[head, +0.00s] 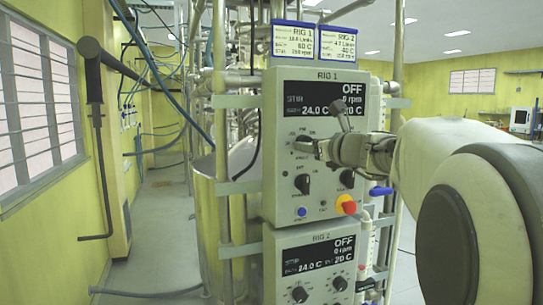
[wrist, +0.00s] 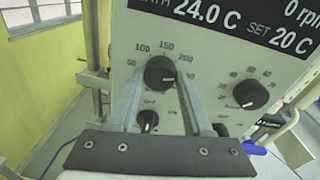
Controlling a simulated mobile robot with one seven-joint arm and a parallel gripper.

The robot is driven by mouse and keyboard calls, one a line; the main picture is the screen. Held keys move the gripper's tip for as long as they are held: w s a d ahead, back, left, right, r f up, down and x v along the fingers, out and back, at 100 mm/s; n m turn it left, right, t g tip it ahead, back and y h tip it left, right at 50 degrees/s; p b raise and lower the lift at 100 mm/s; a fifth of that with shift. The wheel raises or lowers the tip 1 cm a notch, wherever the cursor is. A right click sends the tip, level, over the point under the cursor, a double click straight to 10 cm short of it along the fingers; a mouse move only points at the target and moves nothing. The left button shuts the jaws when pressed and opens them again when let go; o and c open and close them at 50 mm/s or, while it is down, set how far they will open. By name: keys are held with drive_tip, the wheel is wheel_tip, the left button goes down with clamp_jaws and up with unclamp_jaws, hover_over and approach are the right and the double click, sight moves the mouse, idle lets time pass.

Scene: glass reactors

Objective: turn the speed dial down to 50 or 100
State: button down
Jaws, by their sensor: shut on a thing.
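The speed dial (wrist: 160,72) is a black round knob on the light grey RIG 1 panel (head: 277,135). In the wrist view, marks 50, 100, 150 and 200 run around its upper side. My gripper (wrist: 159,80) has one grey finger on each side of the knob and is shut on it. In the head view my gripper (head: 322,150) is at the panel's upper knob row and partly covers the dial. I cannot tell for sure which mark the pointer is at. The RIG 1 display (head: 319,101) reads OFF and 0 rpm.
A second dial (wrist: 250,95) is to the right, with smaller knobs (wrist: 147,120) below. A red and yellow button (head: 347,205) and a blue button (head: 302,212) sit low on the panel. The RIG 2 panel (head: 285,242) is beneath. Metal posts and glassware stand around.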

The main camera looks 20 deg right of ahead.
drive_tip(key=shift+a+f+n+t+h+b, duration=0.15)
drive_tip(key=shift+n+h+b, duration=0.2)
drive_tip(key=shift+n+b, duration=3)
drive_tip(key=shift+r+n+t+h+b, duration=0.1)
drive_tip(key=shift+n+h+b, duration=0.3)
drive_tip(key=shift+n+b, duration=2.95)
drive_tip(key=shift+a+f+n+t+h+b, duration=0.15)
drive_tip(key=shift+n+h+b, duration=0.2)
drive_tip(key=shift+n+b, duration=3)
drive_tip(key=shift+d+r+n+p, duration=0.1)
drive_tip(key=shift+n+p, duration=0.5)
drive_tip(key=shift+n, duration=0.25)
drive_tip(key=shift+c, duration=1.6)
unclamp_jaws()
drive_tip(key=shift+s, duration=0.1)
